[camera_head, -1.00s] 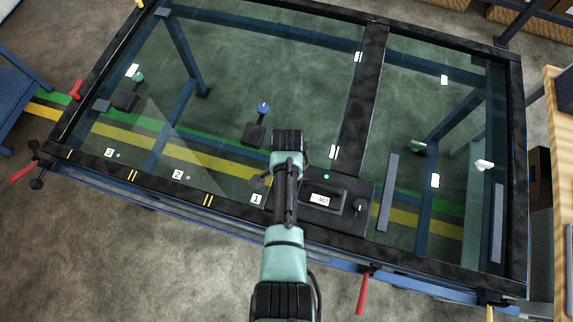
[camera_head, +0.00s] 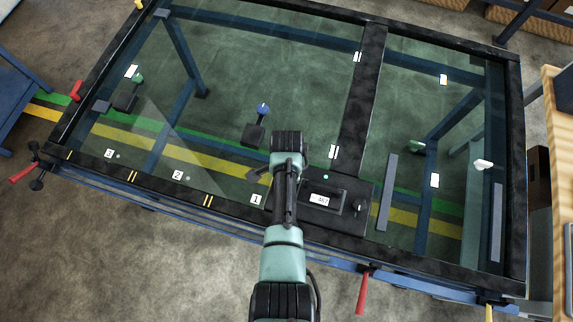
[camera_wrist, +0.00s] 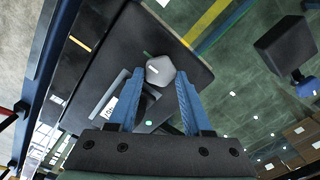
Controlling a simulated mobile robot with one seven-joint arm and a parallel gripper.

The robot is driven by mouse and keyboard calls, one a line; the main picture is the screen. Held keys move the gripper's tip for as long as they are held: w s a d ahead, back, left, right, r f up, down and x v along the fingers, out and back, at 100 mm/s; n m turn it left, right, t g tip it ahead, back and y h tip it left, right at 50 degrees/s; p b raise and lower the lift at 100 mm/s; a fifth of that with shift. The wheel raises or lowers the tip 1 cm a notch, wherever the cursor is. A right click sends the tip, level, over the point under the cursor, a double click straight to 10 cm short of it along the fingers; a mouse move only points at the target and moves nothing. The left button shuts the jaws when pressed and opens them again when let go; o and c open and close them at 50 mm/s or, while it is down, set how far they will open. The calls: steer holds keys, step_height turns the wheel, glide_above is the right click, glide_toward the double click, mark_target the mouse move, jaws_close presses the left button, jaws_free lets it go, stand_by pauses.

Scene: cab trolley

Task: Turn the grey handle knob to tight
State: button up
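The grey knob (camera_wrist: 160,69) is a faceted, roughly hexagonal piece with a small light mark on top. In the wrist view it lies between the tips of my gripper's (camera_wrist: 160,76) two blue fingers. The fingers are apart, with a narrow gap showing on each side of the knob. I cannot tell how deep the tips reach around it. In the head view my arm and gripper hide the knob.
A display reading 467 (camera_head: 320,198) and a small dark knob (camera_head: 360,207) are on the panel right of my arm. A blue-topped post (camera_head: 262,109) on a black block stands behind my gripper. Red levers (camera_head: 362,292) stick out along the trolley's front edge.

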steer(key=o, duration=0.3)
steer(key=shift+o, duration=0.2)
step_height(320, 180, up, 13)
stand_by(0.5)
stand_by(0.4)
steer(key=w+r+n+t+b, duration=0.1)
steer(key=w+r+n+t, duration=0.3)
steer(key=w+r, duration=0.55)
steer(key=w+r+n+t, duration=0.1)
steer(key=w+r+t, duration=0.5)
steer(key=r, duration=0.6)
step_height(320, 180, up, 19)
steer(key=n+t, duration=0.4)
steer(key=t, duration=0.3)
steer(key=s+r+n+t, duration=0.2)
steer(key=s+r, duration=0.3)
steer(key=r, duration=0.3)
steer(key=s+r+n+t+b, duration=0.1)
steer(key=s+r+t, duration=0.4)
steer(key=r, duration=0.4)
steer(key=s+r+n+t, duration=0.2)
steer(key=s+r+t, duration=0.1)
steer(key=s+r, duration=0.3)
step_height(320, 180, up, 3)
steer(key=shift+s+a+f+n, duration=0.15)
steer(key=shift+s+a+n, duration=0.15)
